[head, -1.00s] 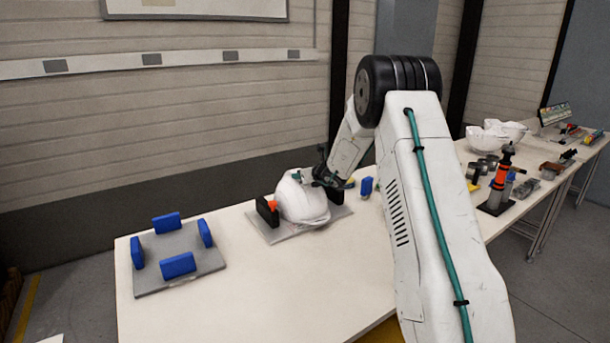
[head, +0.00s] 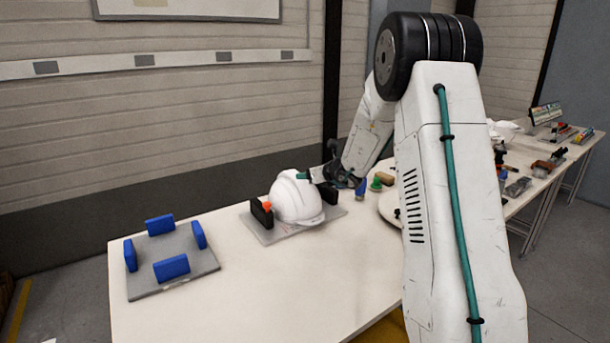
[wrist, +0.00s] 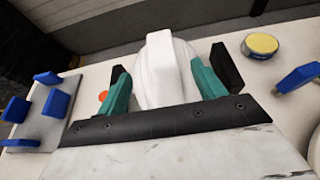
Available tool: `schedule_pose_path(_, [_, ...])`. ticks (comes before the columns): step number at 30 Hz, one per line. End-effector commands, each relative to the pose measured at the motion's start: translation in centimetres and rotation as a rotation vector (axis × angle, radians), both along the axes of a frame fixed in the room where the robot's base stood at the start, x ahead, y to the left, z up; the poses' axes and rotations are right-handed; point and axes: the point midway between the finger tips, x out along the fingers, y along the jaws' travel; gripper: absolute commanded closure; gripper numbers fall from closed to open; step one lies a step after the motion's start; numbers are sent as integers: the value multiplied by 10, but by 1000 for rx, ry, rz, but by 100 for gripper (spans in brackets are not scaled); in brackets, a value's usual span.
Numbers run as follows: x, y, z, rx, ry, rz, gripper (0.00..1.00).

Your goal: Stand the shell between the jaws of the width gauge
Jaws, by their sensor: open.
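The white helmet shell (head: 297,199) stands between the two black jaws of the width gauge (head: 262,213), on its grey base plate. In the wrist view the shell (wrist: 165,65) shows beyond my fingers, with a black jaw (wrist: 226,66) to its right and an orange knob beside the left one. My gripper (head: 318,176) is at the shell's right upper side in the head view. In the wrist view its teal fingers (wrist: 163,92) are apart, with the shell's near part between or just beyond them. I cannot tell whether they touch it.
A grey plate with several blue blocks (head: 171,268) lies at the left of the table. A yellow-topped round tin (wrist: 261,45) and a blue piece (wrist: 298,78) lie right of the gauge. The table front between plate and gauge is clear.

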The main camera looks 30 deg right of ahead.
Motion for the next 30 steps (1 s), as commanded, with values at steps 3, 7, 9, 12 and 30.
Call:
schedule_pose_path(3, [-15, -2, 7, -1, 0, -2, 31])
schedule_pose_path(7, [-23, 6, 15, -17, -5, 23, 31])
schedule_pose_path(9, [-27, 25, 30, -67, -15, 91, 31])
schedule_pose_path(12, [-41, 79, 63, -207, -43, 282, 31])
schedule_pose_path(30, [-391, 317, 116, -1484, -195, 1963, 31])
